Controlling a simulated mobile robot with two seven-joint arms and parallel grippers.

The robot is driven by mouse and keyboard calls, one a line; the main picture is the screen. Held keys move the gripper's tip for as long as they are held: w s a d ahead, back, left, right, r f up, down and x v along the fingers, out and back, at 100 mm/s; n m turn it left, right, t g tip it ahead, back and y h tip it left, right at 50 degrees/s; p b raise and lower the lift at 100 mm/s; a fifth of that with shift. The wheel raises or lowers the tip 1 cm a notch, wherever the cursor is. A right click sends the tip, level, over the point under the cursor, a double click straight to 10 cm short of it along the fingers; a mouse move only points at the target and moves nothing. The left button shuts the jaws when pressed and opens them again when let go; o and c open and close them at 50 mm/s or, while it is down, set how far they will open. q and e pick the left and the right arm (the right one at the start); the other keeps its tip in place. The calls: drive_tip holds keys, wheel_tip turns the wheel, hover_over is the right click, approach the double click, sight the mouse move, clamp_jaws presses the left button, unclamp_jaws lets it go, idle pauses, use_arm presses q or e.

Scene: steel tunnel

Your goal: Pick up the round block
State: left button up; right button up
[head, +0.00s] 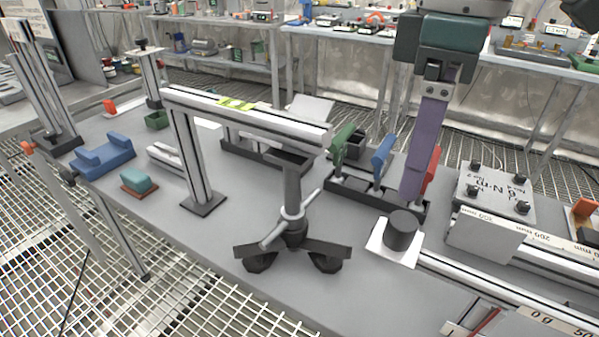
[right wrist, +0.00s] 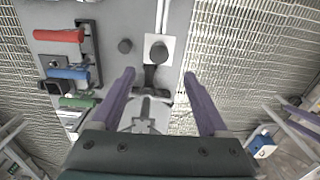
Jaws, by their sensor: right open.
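The round block (head: 402,231) is a dark grey upright cylinder on a white square pad (head: 380,251), near the front of the grey bench. In the right wrist view a dark round shape (right wrist: 158,51), which looks like the block, lies over the white pad beyond the fingertips. My right gripper (head: 411,194) points down with purple fingers, and in the head view its tip is above the block. The right wrist view shows its fingers (right wrist: 158,75) wide apart with nothing gripped. Purple bars at that view's right edge may be my left gripper (right wrist: 300,121); its jaws are unclear.
A black-footed stand (head: 292,235) is left of the pad. A rack with green, blue and red handles (head: 380,195) is behind it. A metal box (head: 490,205) and rails lie right. Bare bench lies in front.

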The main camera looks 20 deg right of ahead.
hover_over(404, 220)
drive_tip(key=f, duration=0.4)
drive_tip(key=shift+a+f, duration=0.15)
drive_tip(key=shift+a, duration=0.05)
wheel_tip(404, 220, down, 5)
drive_tip(key=shift+d+f+b, duration=0.15)
drive_tip(key=shift+f+b, duration=0.05)
drive_tip(key=shift+b, duration=0.15)
clamp_jaws()
